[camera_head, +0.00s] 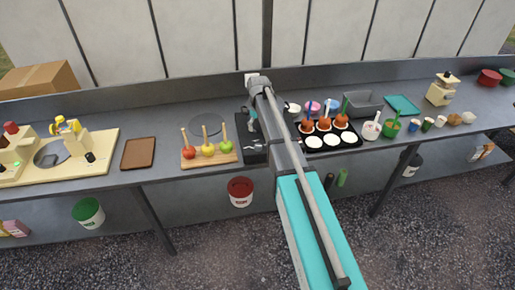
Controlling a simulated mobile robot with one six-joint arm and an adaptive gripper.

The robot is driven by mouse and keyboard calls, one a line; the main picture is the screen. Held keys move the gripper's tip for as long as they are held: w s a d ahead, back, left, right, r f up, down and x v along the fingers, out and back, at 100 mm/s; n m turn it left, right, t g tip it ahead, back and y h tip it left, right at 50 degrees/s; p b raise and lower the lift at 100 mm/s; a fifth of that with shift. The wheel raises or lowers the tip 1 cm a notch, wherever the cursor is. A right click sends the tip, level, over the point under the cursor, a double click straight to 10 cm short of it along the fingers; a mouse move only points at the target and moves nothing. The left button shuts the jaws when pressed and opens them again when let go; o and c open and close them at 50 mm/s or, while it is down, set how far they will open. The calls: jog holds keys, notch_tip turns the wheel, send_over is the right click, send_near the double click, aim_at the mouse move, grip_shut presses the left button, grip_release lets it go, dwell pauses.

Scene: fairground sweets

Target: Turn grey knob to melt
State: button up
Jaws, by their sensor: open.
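A dark unit (249,155) stands on the counter, partly covered by my arm. I cannot clearly make out a grey knob on it; a small pale grey part shows at its front, too small to identify. My arm reaches up over the counter and bends at its far end. My gripper (251,124) hangs there above the unit, small and partly hidden by the arm. It is open, and I see nothing held in it. I cannot tell whether it touches the unit.
A board with toffee apples (208,158) stands just left, beside a round grey plate (209,122). A black tray (351,139) with several coated apples and white discs lies right. A brown tray (138,154) and cream machine (103,145) stand far left. A grey wall backs the counter.

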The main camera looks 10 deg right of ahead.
aim_at(258, 145)
jog(key=shift+f+b, duration=5.15)
jog(key=shift+f, duration=0.35)
jog(key=c, duration=1.1)
